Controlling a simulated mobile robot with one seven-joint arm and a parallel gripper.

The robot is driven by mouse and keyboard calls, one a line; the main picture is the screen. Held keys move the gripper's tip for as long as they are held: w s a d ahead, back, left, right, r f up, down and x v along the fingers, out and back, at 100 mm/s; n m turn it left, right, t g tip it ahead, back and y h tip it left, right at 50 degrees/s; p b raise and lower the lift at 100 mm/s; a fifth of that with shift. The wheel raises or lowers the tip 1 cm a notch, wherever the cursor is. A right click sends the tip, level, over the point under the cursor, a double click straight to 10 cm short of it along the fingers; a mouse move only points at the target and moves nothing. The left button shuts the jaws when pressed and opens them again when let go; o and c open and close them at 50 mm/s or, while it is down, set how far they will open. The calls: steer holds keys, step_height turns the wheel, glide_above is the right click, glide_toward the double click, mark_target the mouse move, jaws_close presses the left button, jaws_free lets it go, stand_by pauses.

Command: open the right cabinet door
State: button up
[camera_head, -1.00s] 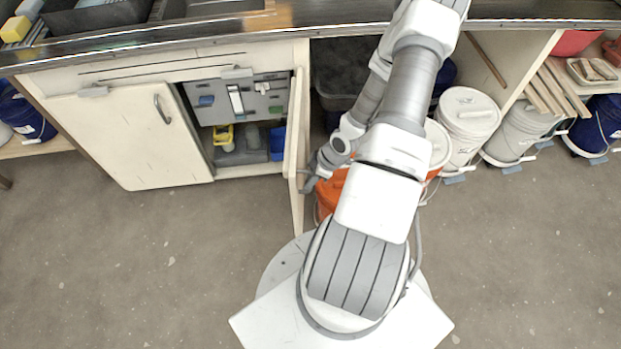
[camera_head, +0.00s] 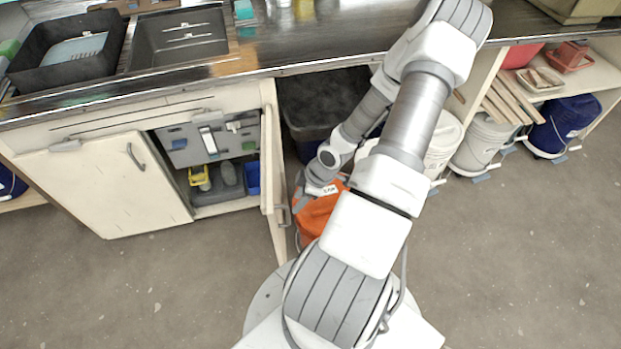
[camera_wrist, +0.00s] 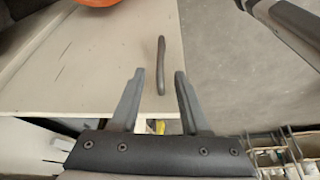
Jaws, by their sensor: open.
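The right cabinet door (camera_head: 268,150) stands swung out from the cabinet, seen almost edge-on in the head view. Its pale panel also shows in the wrist view (camera_wrist: 105,60). The door's grey bar handle (camera_wrist: 161,60) lies in line with the gap between my fingers in the wrist view. My gripper (camera_wrist: 159,73) is open, its fingertips on either side of the handle in the picture; I see no clear contact. In the head view my gripper (camera_head: 300,193) is small and partly hidden, beside the door's outer face.
The left cabinet door (camera_head: 105,185) hangs at the left of the opening. A grey tool panel (camera_head: 210,138) and a yellow item (camera_head: 199,177) show inside. An orange bucket (camera_head: 318,218) stands close to my gripper; white buckets stand farther right. Floor in front is clear.

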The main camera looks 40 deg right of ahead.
steer(key=p+v, duration=0.3)
steer(key=v, duration=0.5)
steer(key=shift+r+p, duration=0.3)
steer(key=shift+d, duration=0.1)
